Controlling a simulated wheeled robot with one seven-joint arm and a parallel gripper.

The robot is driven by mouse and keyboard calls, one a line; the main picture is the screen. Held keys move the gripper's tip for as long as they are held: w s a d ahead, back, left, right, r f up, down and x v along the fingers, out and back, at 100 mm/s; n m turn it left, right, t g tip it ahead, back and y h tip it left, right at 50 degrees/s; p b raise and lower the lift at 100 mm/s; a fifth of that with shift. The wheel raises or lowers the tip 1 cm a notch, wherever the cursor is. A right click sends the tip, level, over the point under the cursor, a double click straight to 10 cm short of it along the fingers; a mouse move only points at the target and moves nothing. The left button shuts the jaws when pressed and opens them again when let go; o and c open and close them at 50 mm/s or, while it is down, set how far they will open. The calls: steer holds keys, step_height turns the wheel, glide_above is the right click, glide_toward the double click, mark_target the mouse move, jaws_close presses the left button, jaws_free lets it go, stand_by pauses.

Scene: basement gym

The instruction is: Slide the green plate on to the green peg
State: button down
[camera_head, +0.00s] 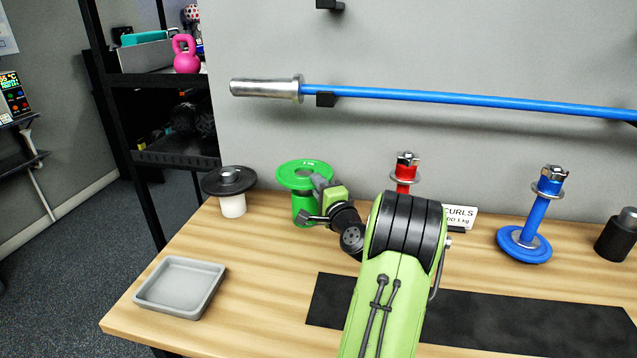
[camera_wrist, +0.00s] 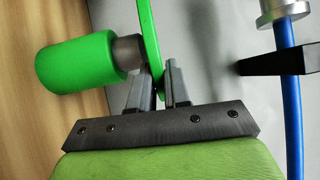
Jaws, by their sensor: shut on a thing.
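The green plate (camera_head: 289,178) lies roughly level above the green peg (camera_head: 302,209) at the back left of the bench. In the wrist view the plate (camera_wrist: 150,38) shows edge-on, with the peg's thick green body (camera_wrist: 75,65) to its left. A short grey metal length of the peg (camera_wrist: 127,50) shows between that body and the plate. A grey spot shows at the plate's centre in the head view. Whether the peg's tip passes through the hole is hard to tell. My gripper (camera_wrist: 162,75) is shut on the plate's rim.
A white peg (camera_head: 232,206) with a black plate stands left. A red peg (camera_head: 405,172) is behind my arm, and a blue peg (camera_head: 535,215) stands right. A grey tray (camera_head: 180,287) is front left, with bare wood around it. A blue bar (camera_head: 450,99) hangs on the wall.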

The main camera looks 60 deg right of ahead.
steer(key=shift+r, duration=0.15)
steer(key=shift+f+b, duration=2.2)
steer(key=shift+b, duration=0.15)
steer(key=c, duration=1)
jaws_free()
steer(key=shift+f, duration=0.3)
steer(key=b+v, duration=0.1)
steer(key=v, duration=1.4)
steer(key=shift+s+r, duration=0.15)
steer(key=shift+s+a, duration=0.2)
steer(key=shift+a, duration=0.05)
